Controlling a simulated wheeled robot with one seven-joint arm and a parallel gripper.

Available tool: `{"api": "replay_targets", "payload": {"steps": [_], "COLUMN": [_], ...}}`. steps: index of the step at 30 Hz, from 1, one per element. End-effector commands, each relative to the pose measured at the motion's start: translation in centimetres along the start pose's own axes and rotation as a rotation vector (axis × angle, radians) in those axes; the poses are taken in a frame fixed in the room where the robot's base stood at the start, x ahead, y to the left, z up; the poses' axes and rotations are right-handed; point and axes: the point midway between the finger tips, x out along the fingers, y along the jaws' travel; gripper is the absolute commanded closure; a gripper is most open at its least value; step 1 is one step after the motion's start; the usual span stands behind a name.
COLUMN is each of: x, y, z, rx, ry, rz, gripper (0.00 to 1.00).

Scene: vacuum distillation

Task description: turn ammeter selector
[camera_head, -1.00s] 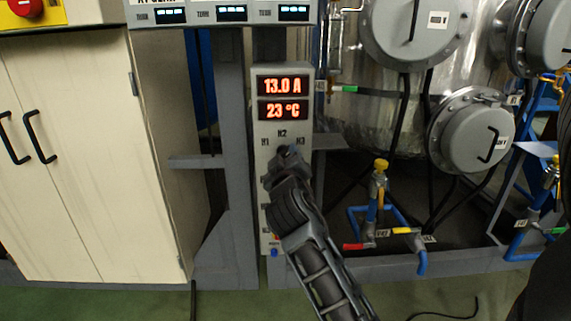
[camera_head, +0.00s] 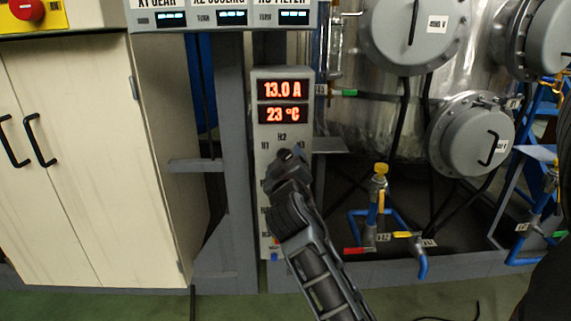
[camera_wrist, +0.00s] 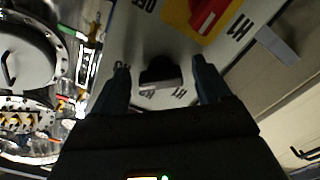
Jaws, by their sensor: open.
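The ammeter panel (camera_head: 262,158) is a narrow light-grey upright box with red displays (camera_head: 283,101) reading 13.0 A and 23 °C. Labels H1, H2 and H3 sit below the displays. My gripper (camera_head: 287,155) is in front of the panel just under H2 and hides the selector in the head view. In the wrist view the dark selector knob (camera_wrist: 161,76) lies between the two open fingers of my gripper (camera_wrist: 160,84), one on each side.
A red handle on a yellow plate (camera_wrist: 195,18) is on the same panel in the wrist view. A cream cabinet (camera_head: 90,160) stands left. A steel tank (camera_head: 365,110) and blue pipes with a yellow valve (camera_head: 379,190) are to the right.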

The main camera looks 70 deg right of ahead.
Motion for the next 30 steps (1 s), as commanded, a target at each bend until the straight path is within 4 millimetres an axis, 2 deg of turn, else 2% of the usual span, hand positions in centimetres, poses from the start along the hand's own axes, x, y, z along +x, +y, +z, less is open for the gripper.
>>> {"api": "replay_targets", "payload": {"steps": [5,18,22,30], "x": [-0.6,-7.0,-7.7,-7.8], "y": [0.0,-0.1,0.0,0.0], "z": [-0.1,0.0,0.0,0.0], "rx": [-0.001,-0.002,0.000,0.000], "ry": [0.001,0.000,0.000,0.000], "rz": [-0.001,-0.002,0.000,0.000], "gripper": [0.23,0.23,0.23,0.23]}}
